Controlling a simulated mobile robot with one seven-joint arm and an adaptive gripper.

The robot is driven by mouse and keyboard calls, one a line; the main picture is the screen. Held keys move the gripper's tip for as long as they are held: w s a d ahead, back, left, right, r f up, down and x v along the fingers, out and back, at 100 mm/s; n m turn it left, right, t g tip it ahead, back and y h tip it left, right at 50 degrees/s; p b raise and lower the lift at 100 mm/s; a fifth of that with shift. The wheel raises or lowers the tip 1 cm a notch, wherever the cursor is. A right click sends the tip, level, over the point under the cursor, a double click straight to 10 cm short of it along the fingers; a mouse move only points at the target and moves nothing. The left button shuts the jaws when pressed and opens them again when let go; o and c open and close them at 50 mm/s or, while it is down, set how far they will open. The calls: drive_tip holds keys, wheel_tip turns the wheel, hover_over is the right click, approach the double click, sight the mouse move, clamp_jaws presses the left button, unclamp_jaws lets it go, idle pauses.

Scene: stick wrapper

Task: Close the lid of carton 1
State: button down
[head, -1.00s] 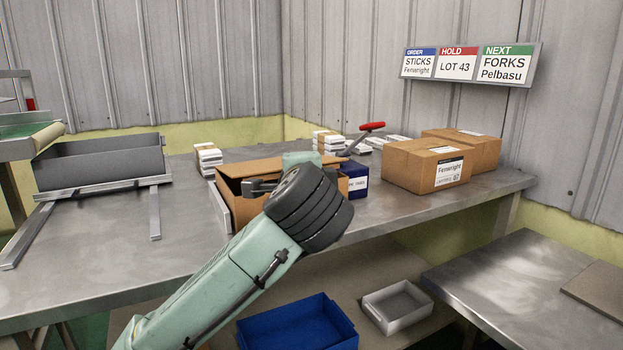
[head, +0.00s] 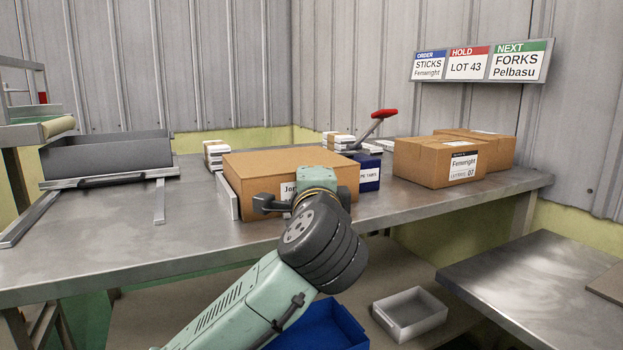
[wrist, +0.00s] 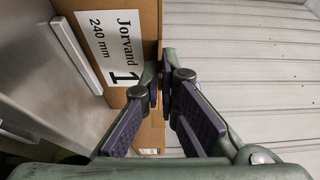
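Carton 1 (head: 250,205) is a brown box on the steel bench. Its white label (wrist: 110,45) reads "Jorvand 240 mm 1" in the wrist view and is partly hidden by my gripper in the head view. Its lid (head: 285,164) lies flat across the top, with no opening showing from this side. My gripper (wrist: 160,79) is at the carton's front, close to the lid edge in the wrist view. Its fingertips are together with nothing seen between them. In the head view my wrist hides the fingers and part of the front. I cannot tell whether they touch the carton.
A dark blue box (head: 368,172) and a red-handled tool (head: 377,121) stand right of the carton. Closed cartons (head: 435,162) sit farther right. Stacks of white packs (head: 214,154) stand behind. A grey tray (head: 105,157) is at left.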

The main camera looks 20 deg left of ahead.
drive_tip(key=shift+f, duration=0.15)
drive_tip(key=c, duration=1.8)
unclamp_jaws()
drive_tip(key=shift+c, duration=0.2)
drive_tip(key=v, duration=0.7)
drive_tip(key=shift+s, duration=0.25)
